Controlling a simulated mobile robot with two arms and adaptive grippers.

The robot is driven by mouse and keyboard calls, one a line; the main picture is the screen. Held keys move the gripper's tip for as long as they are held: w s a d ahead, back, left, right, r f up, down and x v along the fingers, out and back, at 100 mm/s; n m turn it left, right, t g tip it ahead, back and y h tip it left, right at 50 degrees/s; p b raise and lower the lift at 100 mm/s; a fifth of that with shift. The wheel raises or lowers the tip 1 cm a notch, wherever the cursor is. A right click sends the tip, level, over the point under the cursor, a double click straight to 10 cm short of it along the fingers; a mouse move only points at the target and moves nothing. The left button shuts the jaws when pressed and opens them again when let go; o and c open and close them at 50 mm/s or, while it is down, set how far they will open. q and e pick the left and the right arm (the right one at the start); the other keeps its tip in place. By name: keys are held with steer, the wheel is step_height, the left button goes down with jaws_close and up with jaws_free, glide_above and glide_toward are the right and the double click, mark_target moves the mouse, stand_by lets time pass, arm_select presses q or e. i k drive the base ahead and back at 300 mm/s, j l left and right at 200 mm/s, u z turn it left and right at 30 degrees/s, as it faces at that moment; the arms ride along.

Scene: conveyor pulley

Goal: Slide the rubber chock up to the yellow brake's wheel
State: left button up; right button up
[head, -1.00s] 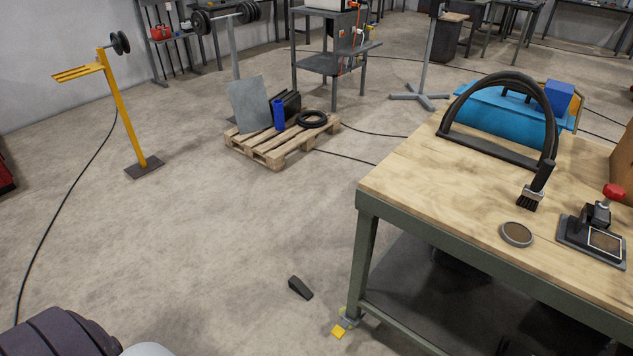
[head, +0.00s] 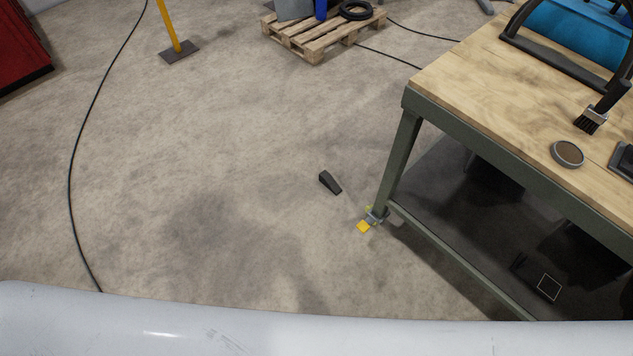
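The black rubber chock (head: 330,183) is a small wedge lying on the concrete floor, left of the workbench's near leg. The yellow brake (head: 364,226) is a small pedal at the foot of that leg, below and right of the chock. Its wheel (head: 377,215) is small and partly hidden by the leg and fittings. A clear stretch of floor separates chock and wheel; they are apart. Neither of my grippers is in view. A pale rounded surface, likely part of my own arm, spans the bottom of the head view.
The workbench (head: 470,85) with a wooden top fills the right side. A black cable (head: 72,165) curves across the floor at left. A pallet (head: 318,42), a yellow stand (head: 170,28) and a red cabinet (head: 20,45) stand farther back. The floor around the chock is clear.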

mark_target(326, 177)
steer(key=z, duration=0.65)
steer(key=i+j+z, duration=0.15)
steer(key=j+z, duration=0.2)
steer(key=i+j+z, duration=0.1)
steer(key=j+z, duration=0.6)
steer(key=j, duration=0.15)
steer(key=i+j, duration=0.05)
